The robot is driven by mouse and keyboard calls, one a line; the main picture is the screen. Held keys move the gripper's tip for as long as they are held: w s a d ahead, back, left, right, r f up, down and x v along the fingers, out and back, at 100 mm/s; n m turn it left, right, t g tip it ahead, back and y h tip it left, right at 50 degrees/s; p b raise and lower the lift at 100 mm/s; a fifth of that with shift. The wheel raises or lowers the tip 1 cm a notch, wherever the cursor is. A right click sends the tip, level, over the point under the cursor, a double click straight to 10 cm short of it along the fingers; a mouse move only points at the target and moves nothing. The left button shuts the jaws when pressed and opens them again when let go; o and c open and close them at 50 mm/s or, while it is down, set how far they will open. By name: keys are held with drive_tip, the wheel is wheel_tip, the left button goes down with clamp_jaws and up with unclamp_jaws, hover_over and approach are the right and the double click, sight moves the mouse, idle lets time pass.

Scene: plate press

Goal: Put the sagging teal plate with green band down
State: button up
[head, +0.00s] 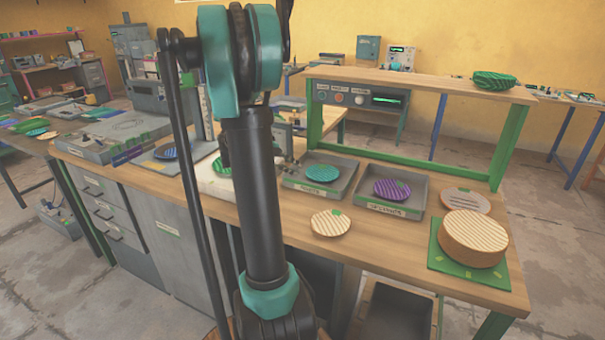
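A round teal striped plate (322,174) lies in the left of two grey labelled trays on the wooden bench. I cannot make out a green band or any sag on it at this size. A green-teal striped piece (224,166) lies on a white slab, partly hidden behind my arm. A small teal disc (38,131) lies on the far left table. My arm crosses the middle of the head view, and its lower end runs out of the bottom edge. My gripper is out of view, so whether it holds a plate is hidden.
A purple plate (392,189) lies in the right tray (418,190). A beige disc (330,223) lies in front of the trays. A thick striped round stack (473,238) stands on a green mat (440,262). A green striped item (494,80) sits on the raised shelf (440,88).

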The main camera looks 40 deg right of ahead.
drive_tip(key=shift+v, duration=2.6)
